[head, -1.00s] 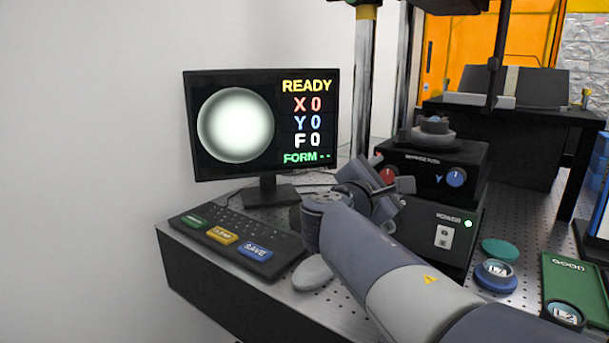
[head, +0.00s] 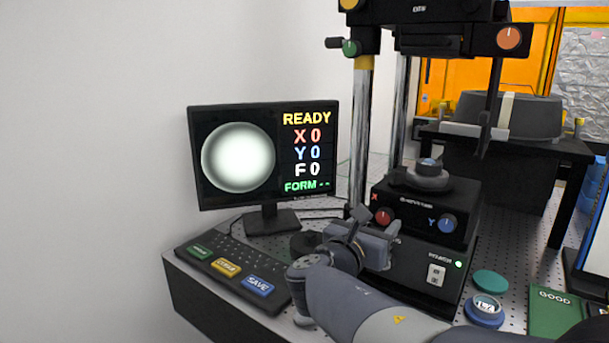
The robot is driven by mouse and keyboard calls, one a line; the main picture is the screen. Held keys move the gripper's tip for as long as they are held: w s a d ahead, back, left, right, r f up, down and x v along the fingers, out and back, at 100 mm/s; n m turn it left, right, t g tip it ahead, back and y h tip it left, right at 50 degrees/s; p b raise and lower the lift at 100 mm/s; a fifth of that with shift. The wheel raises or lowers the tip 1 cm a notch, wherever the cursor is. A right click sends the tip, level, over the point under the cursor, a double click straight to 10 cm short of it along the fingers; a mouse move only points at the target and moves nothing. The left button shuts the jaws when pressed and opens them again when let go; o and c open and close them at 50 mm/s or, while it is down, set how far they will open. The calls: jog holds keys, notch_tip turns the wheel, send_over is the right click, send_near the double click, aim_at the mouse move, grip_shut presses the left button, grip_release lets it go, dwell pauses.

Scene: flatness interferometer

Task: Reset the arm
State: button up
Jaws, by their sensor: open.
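My arm reaches in from the lower right of the head view. My gripper (head: 385,243) is in front of the black interferometer base, below the red X knob (head: 383,217). The jaws are open, small and partly hidden by my wrist; I see nothing between them. The interferometer stage (head: 410,205) also has a blue Y knob (head: 447,223), and a round part (head: 430,178) sits on top. The monitor (head: 265,155) reads READY, X 0, Y 0, F 0 and FORM with dashes, beside a pale disc.
A keypad (head: 230,262) with green, yellow and blue SAVE keys lies left of my wrist. A teal disc (head: 490,281), a blue-rimmed labelled piece (head: 485,309) and a green GOOD tray (head: 553,312) are at right. Chrome columns (head: 361,135) carry the upper head (head: 435,32).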

jog(key=v, duration=0.5)
jog(key=shift+s+a, duration=0.25)
jog(key=shift+s, duration=0.05)
